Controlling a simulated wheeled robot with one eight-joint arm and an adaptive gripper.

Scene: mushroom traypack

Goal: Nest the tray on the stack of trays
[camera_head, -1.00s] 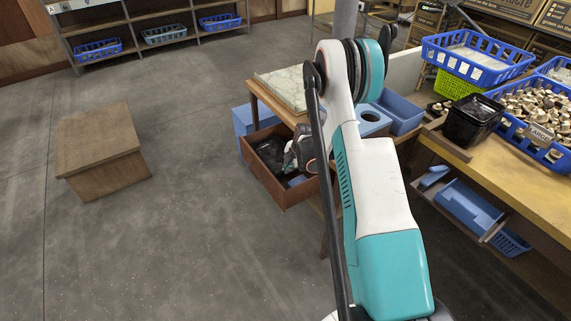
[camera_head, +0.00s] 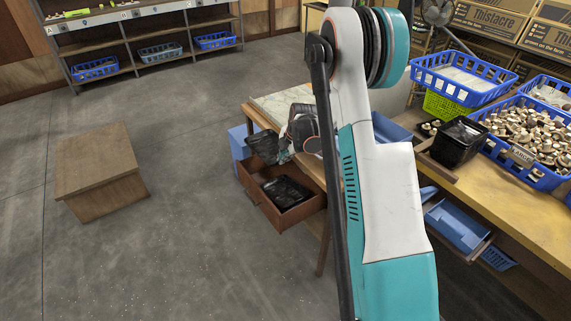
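A dark tray (camera_head: 263,147) hangs at the left of my gripper (camera_head: 283,153), above the back of the open wooden drawer. My gripper appears shut on the tray's edge; the fingertips are small and partly hidden. More black trays (camera_head: 286,191) lie in the drawer. A black tray stack (camera_head: 459,143) stands on the bench at the right, beside the blue crate of mushrooms; how many trays it holds cannot be told.
The brown drawer (camera_head: 293,217) sticks out below a stone-topped table (camera_head: 268,106). My arm hides part of the table and bench. A blue mushroom crate (camera_head: 530,174) and a blue basket on a green one (camera_head: 443,107) crowd the bench (camera_head: 500,205). A wooden box (camera_head: 97,160) stands left.

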